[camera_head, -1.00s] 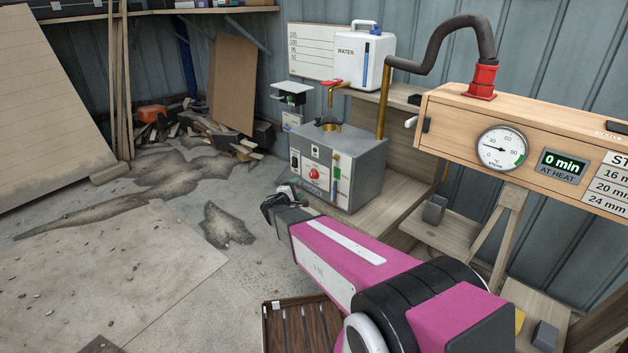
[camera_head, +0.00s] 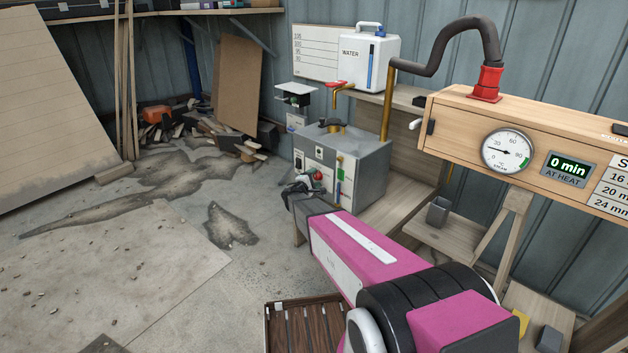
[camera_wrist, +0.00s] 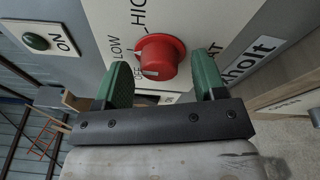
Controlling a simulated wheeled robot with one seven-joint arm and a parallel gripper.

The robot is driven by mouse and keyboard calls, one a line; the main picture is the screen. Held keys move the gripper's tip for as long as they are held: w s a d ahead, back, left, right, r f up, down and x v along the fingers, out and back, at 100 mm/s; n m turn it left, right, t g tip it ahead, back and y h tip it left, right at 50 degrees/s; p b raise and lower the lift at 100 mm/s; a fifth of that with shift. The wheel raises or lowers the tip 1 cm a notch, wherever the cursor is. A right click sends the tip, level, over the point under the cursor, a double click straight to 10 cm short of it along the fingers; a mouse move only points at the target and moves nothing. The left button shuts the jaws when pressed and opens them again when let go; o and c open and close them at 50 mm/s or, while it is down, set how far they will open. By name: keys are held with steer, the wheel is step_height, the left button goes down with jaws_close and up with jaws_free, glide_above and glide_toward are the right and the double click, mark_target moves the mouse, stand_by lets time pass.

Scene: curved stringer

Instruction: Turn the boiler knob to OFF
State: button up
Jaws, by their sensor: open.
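The grey boiler (camera_head: 362,172) stands on a wooden bench, its control panel facing left and forward. Its red knob (camera_wrist: 161,57) shows large in the wrist view, and small on the panel in the head view (camera_head: 318,176). My gripper (camera_wrist: 164,80) is open. Its two green fingers stand one on each side of the knob, with gaps, and I see no contact. In the head view my gripper (camera_head: 299,188) is dark and close to the panel.
A brass pipe (camera_head: 387,104) rises at the boiler's right. The wooden steam box (camera_head: 455,125) with a dial stands to the right. A slatted dark crate (camera_head: 306,328) is below my arm. Open floor lies left.

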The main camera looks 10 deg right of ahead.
steer(key=c, duration=0.9)
steer(key=shift+n, duration=0.3)
steer(key=n+g, duration=0.1)
steer(key=n, duration=0.4)
steer(key=shift+r, duration=0.1)
steer(key=n, duration=0.2)
steer(key=n+g, duration=0.1)
steer(key=n, duration=0.2)
steer(key=shift+g, duration=0.3)
steer(key=o, duration=0.9)
